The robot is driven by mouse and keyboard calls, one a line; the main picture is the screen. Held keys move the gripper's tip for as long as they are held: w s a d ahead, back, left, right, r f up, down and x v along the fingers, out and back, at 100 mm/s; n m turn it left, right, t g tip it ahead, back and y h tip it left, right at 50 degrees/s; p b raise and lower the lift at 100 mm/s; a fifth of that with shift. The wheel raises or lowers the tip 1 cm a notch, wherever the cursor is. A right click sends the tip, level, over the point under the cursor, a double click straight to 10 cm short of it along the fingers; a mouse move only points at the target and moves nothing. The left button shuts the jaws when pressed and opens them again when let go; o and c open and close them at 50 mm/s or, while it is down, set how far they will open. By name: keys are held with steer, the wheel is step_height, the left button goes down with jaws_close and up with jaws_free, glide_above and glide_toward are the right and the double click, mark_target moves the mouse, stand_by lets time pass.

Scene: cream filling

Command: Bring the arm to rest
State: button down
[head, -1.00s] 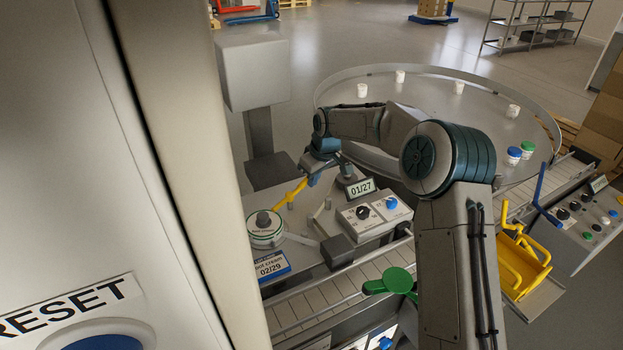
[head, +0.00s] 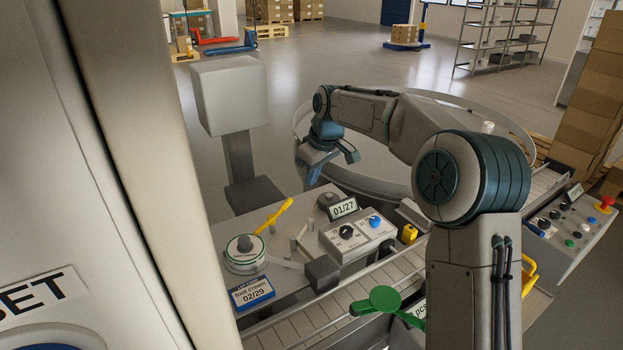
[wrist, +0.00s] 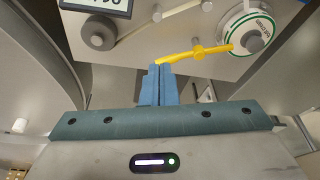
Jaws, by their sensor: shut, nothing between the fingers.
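My gripper (head: 316,173) hangs at the end of my bent arm in the head view, raised above the back edge of the machine's grey top plate. In the wrist view its blue fingers (wrist: 158,86) are pressed together with nothing between them. In the wrist view the yellow handle (wrist: 195,52) appears just beyond the fingertips, but I cannot see any contact. My gripper is apart from the handle in the head view.
A control box (head: 358,232) with black and blue knobs and a "01/27" display (head: 344,209) stand on the plate. A conveyor (head: 350,296) with a green paddle (head: 378,301) runs in front. A round table (head: 378,165) lies behind my arm. A white machine panel fills the left.

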steer(key=s+d+m+h, duration=0.1)
steer(key=s+d+m, duration=0.2)
steer(key=s+d, duration=0.4)
steer(key=s+d+f+m+t, duration=0.1)
steer(key=s+d+m, duration=0.3)
steer(key=s, duration=1.2)
steer(key=s+d+m+h, duration=0.1)
steer(key=s+d+m, duration=0.2)
steer(key=s+d, duration=0.7)
steer(key=shift+s+d+f+m+t+h, duration=0.3)
steer(key=shift+s+f+m, duration=0.1)
steer(key=shift+s, duration=0.65)
